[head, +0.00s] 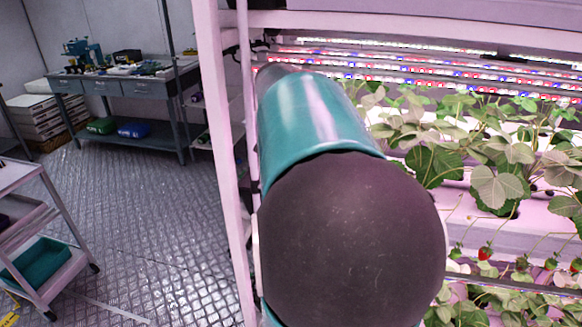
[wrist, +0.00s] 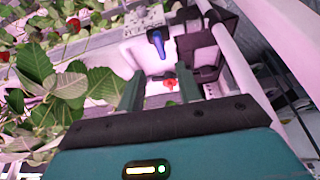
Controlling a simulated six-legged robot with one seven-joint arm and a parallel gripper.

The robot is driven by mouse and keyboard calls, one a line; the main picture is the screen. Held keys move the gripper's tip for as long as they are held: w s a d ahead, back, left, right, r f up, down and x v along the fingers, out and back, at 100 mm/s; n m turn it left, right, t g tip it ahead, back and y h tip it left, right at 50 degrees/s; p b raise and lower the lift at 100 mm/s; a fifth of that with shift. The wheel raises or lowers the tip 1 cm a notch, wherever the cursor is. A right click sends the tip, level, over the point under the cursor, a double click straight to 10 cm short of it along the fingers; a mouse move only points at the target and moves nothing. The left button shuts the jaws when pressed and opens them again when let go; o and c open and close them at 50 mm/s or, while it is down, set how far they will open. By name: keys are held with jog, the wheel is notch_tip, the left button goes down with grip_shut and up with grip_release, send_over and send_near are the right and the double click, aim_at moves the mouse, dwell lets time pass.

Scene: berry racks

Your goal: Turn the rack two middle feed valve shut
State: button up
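In the wrist view my gripper (wrist: 160,74) is open, its two dark fingers apart with nothing held between them. A blue lever handle (wrist: 157,42) sits beyond the fingertips on a pale panel at the rack's end. A small red handle (wrist: 170,82) shows lower, in the gap between the fingers and apart from them. I cannot tell for certain which of these is the middle feed valve. In the head view my own arm covers the middle, and the gripper and valves are hidden.
A pink rack post (head: 222,150) stands left of my arm. Strawberry plants (head: 495,170) fill the rack at right. A dark box (wrist: 204,52) is beside the blue lever. A workbench (head: 125,85) and a cart (head: 45,215) stand left, with open floor (head: 130,200) between.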

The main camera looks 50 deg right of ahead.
jog(key=v, duration=0.4)
jog(key=shift+s+a+r, duration=0.1)
jog(key=shift+a+r, duration=0.05)
jog(key=shift+r, duration=0.2)
jog(key=a+f+n+t+y, duration=0.3)
jog(key=a+n, duration=0.4)
jog(key=a, duration=1.5)
jog(key=s+a+f+n, duration=0.2)
jog(key=a+f+n, duration=0.1)
jog(key=a, duration=0.4)
jog(key=s+a+f+n+t+y, duration=0.1)
jog(key=s+a+f+n, duration=0.2)
jog(key=a+f, duration=0.2)
jog(key=shift+s+a+f+n, duration=0.3)
jog(key=shift+s+a, duration=0.05)
jog(key=shift+a, duration=0.5)
jog(key=shift+d, duration=0.1)
